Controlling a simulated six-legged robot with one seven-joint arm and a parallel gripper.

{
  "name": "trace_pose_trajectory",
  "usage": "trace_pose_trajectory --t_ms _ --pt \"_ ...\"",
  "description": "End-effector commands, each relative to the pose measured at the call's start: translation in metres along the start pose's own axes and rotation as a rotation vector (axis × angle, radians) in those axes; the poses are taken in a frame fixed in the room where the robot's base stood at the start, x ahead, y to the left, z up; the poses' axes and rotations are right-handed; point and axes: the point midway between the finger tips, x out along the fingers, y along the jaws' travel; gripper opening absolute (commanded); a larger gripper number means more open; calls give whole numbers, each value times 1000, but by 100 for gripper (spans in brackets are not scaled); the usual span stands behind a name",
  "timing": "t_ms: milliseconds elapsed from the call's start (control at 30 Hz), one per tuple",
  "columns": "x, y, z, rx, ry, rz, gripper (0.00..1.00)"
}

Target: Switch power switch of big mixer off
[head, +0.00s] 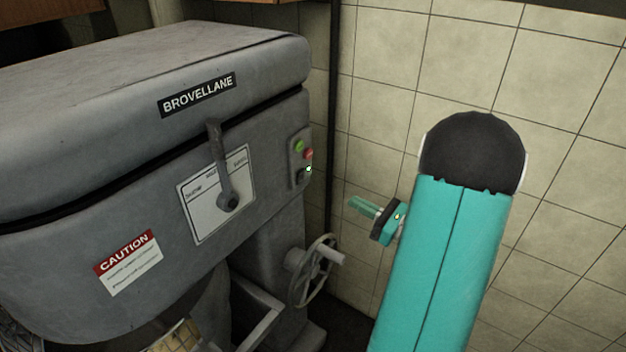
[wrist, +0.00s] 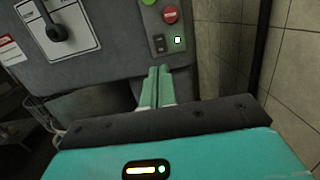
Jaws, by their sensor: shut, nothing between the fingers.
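The big mixer (head: 95,180) is a grey machine with a "BROVELLANE" label at the left of the head view. Its control panel (head: 300,165) has a green button (head: 299,146), a red button (head: 308,154) and a dark power switch (head: 301,177) beside a small lit indicator (head: 308,169). In the wrist view the switch (wrist: 160,45) sits below the red button (wrist: 170,15), with the light (wrist: 178,40) at its right. My gripper (head: 354,203) is shut and empty, right of and below the panel in the head view. In the wrist view its fingertips (wrist: 158,72) point toward the panel, just below the switch.
A speed lever (head: 223,170) on a white plate is left of the panel. A handwheel (head: 313,270) sticks out below it. A dark vertical pipe (head: 333,110) runs along the tiled wall (head: 570,90). Free space lies between my gripper and the mixer.

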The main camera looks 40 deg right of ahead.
Motion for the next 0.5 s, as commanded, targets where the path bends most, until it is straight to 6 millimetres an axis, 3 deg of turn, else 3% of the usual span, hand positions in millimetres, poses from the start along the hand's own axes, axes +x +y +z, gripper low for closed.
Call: trace_pose_trajectory --t_ms 267,500 --pt "21 1 0 -2 0 5 0" --pt "68 2 0 -2 1 7 0"
